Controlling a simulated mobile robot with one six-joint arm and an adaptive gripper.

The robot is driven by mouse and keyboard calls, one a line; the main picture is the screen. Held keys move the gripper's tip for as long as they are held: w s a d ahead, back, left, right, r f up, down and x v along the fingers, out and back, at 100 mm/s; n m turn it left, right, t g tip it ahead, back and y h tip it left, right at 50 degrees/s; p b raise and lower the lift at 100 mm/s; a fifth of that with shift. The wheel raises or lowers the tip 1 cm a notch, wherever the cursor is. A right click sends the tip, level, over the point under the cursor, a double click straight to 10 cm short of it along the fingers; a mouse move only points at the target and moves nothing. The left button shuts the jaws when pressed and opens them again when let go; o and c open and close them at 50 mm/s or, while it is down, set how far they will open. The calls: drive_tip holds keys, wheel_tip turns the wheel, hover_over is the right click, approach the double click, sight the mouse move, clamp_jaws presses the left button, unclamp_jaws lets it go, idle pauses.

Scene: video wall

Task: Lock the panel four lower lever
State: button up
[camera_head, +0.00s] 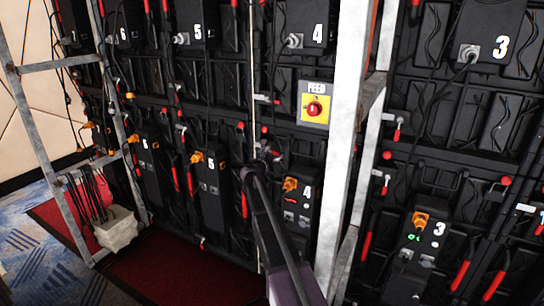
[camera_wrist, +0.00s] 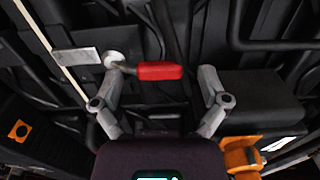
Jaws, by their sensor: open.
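In the wrist view a lever with a red handle (camera_wrist: 160,71) lies about level. Its left end meets a round metal pivot (camera_wrist: 111,60) beside a pale plate (camera_wrist: 76,57). My gripper (camera_wrist: 160,84) is open, with one finger to each side of the red handle. No clear grip on the handle shows. In the head view my gripper (camera_head: 264,151) is in front of the wall, above and left of the lower box marked 4 (camera_head: 298,207). That box has an orange plug (camera_head: 290,184). The lever at my gripper is largely hidden there.
A thin pale pole (camera_head: 253,70) stands just left of my gripper. A thick white frame post (camera_head: 344,130) stands to its right. A yellow switch plate with a red knob (camera_head: 314,104) is above right. Cables and other red levers cover the wall.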

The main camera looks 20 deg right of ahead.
drive_tip(key=shift+c, duration=0.2)
drive_tip(key=c, duration=1.1)
drive_tip(key=shift+a, duration=0.35)
drive_tip(key=shift+d, duration=0.3)
